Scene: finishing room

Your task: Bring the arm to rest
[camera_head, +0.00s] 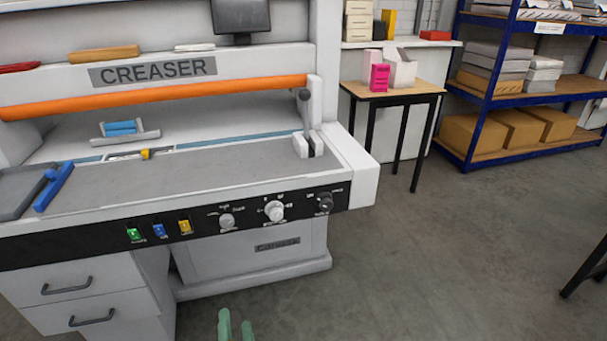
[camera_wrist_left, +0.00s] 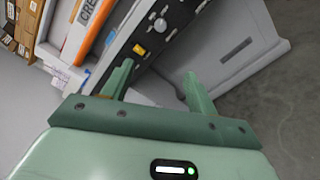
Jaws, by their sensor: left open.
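My left gripper (camera_head: 236,326) shows at the bottom edge of the head view, in front of the creaser's lower cabinet. Its two green fingers are apart with nothing between them. In the left wrist view the open left gripper (camera_wrist_left: 160,80) points toward the creaser's control panel and cabinet, with empty air between the fingers. Most of the left arm is outside the head view. My right gripper does not show in either view.
The creaser (camera_head: 200,170) fills the left, with a dark control panel (camera_head: 275,212) along its front and drawers (camera_head: 75,290) below. A small table (camera_head: 395,95) and a blue shelf rack (camera_head: 487,80) stand behind to the right. Grey floor (camera_head: 430,260) is clear at centre right.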

